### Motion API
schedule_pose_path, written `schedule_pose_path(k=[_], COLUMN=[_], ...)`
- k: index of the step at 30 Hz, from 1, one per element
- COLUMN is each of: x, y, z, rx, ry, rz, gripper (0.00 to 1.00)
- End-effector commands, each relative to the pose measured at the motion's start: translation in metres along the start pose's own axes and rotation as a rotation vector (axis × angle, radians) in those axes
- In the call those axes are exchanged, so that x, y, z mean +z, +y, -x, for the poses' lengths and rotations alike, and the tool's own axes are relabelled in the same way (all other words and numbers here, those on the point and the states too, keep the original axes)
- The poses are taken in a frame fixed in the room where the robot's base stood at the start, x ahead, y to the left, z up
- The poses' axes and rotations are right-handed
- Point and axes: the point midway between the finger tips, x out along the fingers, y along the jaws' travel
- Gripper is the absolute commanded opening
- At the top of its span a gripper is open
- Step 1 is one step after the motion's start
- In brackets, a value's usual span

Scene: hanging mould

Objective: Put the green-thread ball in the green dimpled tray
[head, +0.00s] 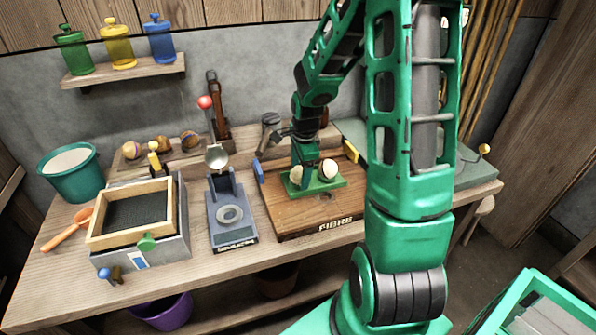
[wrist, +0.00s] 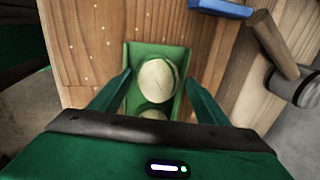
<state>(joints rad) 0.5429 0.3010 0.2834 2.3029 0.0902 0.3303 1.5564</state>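The green dimpled tray (head: 334,184) lies on a wooden board lettered FIBRE. Two cream balls are in the tray: a right ball (head: 328,168) and a left ball (head: 297,175) in the head view. The wrist view shows one ball (wrist: 157,80) whole, with faint lines, and the other ball (wrist: 153,113) partly hidden behind my gripper's body. I cannot tell which ball has green thread. My gripper (wrist: 158,77) is open above the tray (wrist: 143,50), its fingers apart on either side, with gaps to the whole ball. In the head view my gripper (head: 308,160) is partly hidden.
Several darker, patterned balls (head: 160,143) sit on a wooden rack at the back left. A mallet (wrist: 290,70) and a blue block (wrist: 220,8) lie near the tray. A grey press (head: 231,215) and a framed screen box (head: 135,215) stand left of the board.

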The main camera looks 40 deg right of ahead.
Motion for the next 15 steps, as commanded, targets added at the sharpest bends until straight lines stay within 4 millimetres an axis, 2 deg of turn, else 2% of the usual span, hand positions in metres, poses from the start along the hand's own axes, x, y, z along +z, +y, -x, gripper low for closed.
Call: schedule_pose_path(k=[8, 15], x=[0.001, 0.0], y=[0.001, -0.001], z=[0.007, 0.043], rx=[0.001, -0.003], ry=[0.0, 0.001], rz=[0.001, 0.001], gripper=[0.71, 0.71])
